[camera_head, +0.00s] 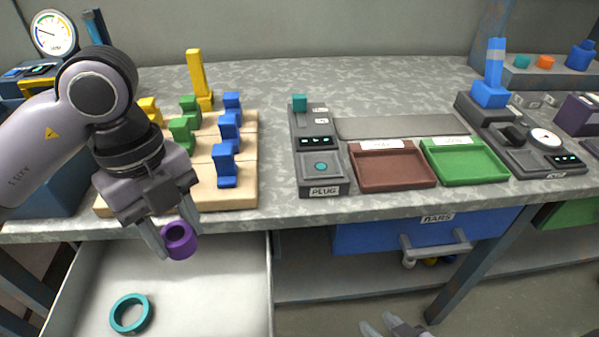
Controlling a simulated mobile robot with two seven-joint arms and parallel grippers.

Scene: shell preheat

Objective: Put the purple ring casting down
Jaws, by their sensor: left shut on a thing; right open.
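The purple ring casting (181,240) is a short, thick-walled purple ring. My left gripper (180,232) is shut on it and points down. It holds the ring in front of the bench's front edge, over the open pale drawer (215,290). The ring looks to be above the drawer floor, but its exact height is hard to tell. A teal ring (131,313) lies in the drawer, lower left of the purple ring and apart from it. My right gripper (392,327) shows at the bottom edge, open and empty, low in front of the bench.
A wooden stepped rack (240,197) with blue, green and yellow pieces stands behind my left gripper. Right of it are a grey PLUG unit (320,178), a brown tray (395,183) and a green tray (468,176). A blue BARS drawer (380,236) sits under the bench.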

